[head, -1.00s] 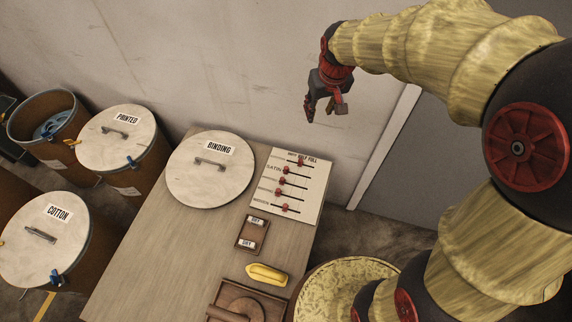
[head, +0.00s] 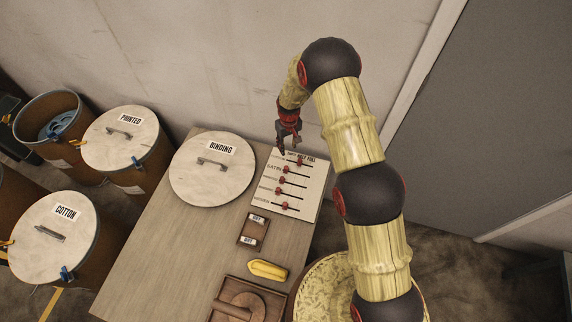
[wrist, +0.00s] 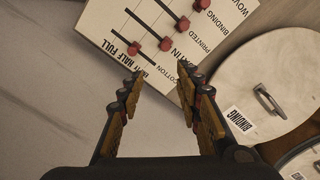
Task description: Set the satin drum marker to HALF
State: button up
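The marker board (head: 308,199) lies at the far right of the table, with EMPTY HALF FULL printed along its far edge. The red satin drum marker (head: 284,170) is on the second track, near the EMPTY end beside its label. It also shows in the wrist view (wrist: 166,44). The cotton marker (wrist: 134,49) is on the neighbouring track, near its middle. My gripper (head: 284,148) is above the board's far edge, pointing down. In the wrist view my gripper (wrist: 163,83) has its fingers apart with nothing between them, short of the markers.
The BINDING drum lid (head: 212,169) stands left of the board. A small dark tray (head: 240,237), a yellow object (head: 267,270) and a wooden tray (head: 213,312) lie nearer on the table. The wall (head: 200,60) is close behind.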

send_over(286, 167)
notch_tip(286, 167, down, 7)
jog(key=shift+w, duration=0.1)
notch_tip(286, 167, down, 8)
jog(key=shift+r+b, duration=0.1)
jog(key=shift+b, duration=0.45)
jog(key=shift+c, duration=0.9)
grip_shut()
